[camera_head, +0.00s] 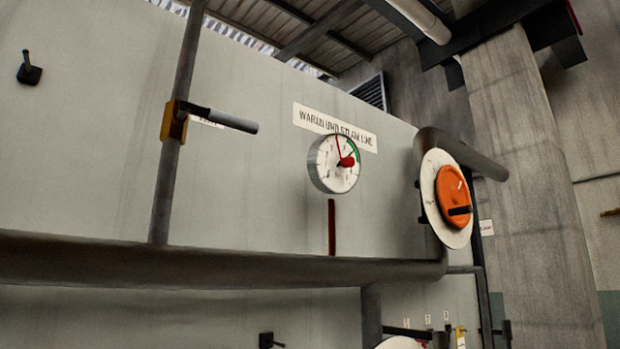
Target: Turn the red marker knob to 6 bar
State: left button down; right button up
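A round pressure gauge with a white face (327,176) is on the pale wall in the middle of the head view. A red marker knob (346,162) sits at the right of its face centre. A thin red pointer runs up from the knob, tilted slightly left. A dark pointer seems to slant to the upper right. A green arc (354,149) marks the upper right of the dial. The numbers are too small to read, so I cannot tell the marker's value. Neither of my grippers is in view.
A sign reading "steam line" (335,126) is above the gauge. A large horizontal pipe (220,268) crosses below it. A vertical pipe (166,190) with a lever (228,121) stands left. An orange disc (451,189) with a black handle is right.

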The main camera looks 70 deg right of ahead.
aim_at(347, 161)
jog(key=z, duration=2.45)
